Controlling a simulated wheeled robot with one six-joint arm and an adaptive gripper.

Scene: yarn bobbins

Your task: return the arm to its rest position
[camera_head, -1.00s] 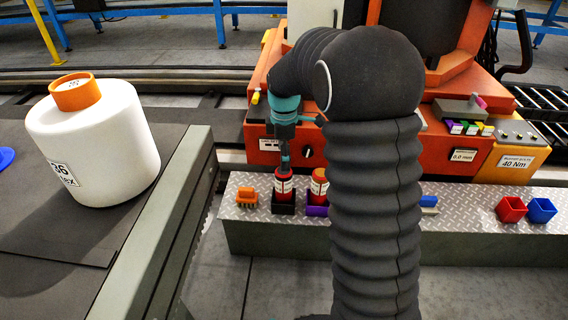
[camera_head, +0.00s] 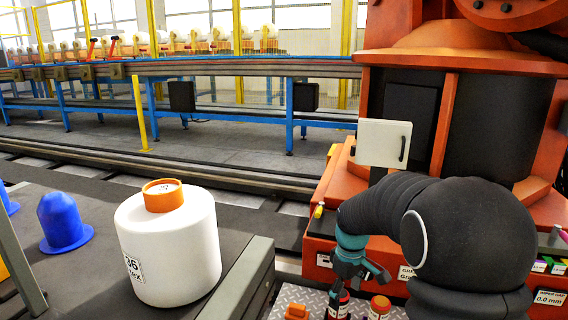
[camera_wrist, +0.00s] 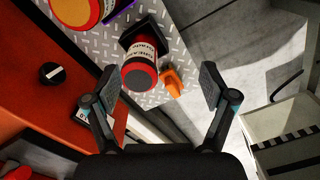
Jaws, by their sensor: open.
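My gripper (camera_wrist: 158,88) is open and empty in the wrist view, its two fingers spread apart. A red-capped can with a white label (camera_wrist: 141,66) stands beyond the fingertips, seen between them, in a dark holder. In the head view my gripper (camera_head: 362,278) hangs at the end of my dark, sleeved arm, close above the red can (camera_head: 338,303). The fingertips look apart from the can.
A second can with an orange top (camera_head: 380,305) stands beside the red one on the metal plate (camera_head: 290,292). An orange clip (camera_wrist: 171,82) lies near. The orange machine (camera_head: 325,225) rises behind. A white bobbin (camera_head: 168,245) stands on the dark table at left.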

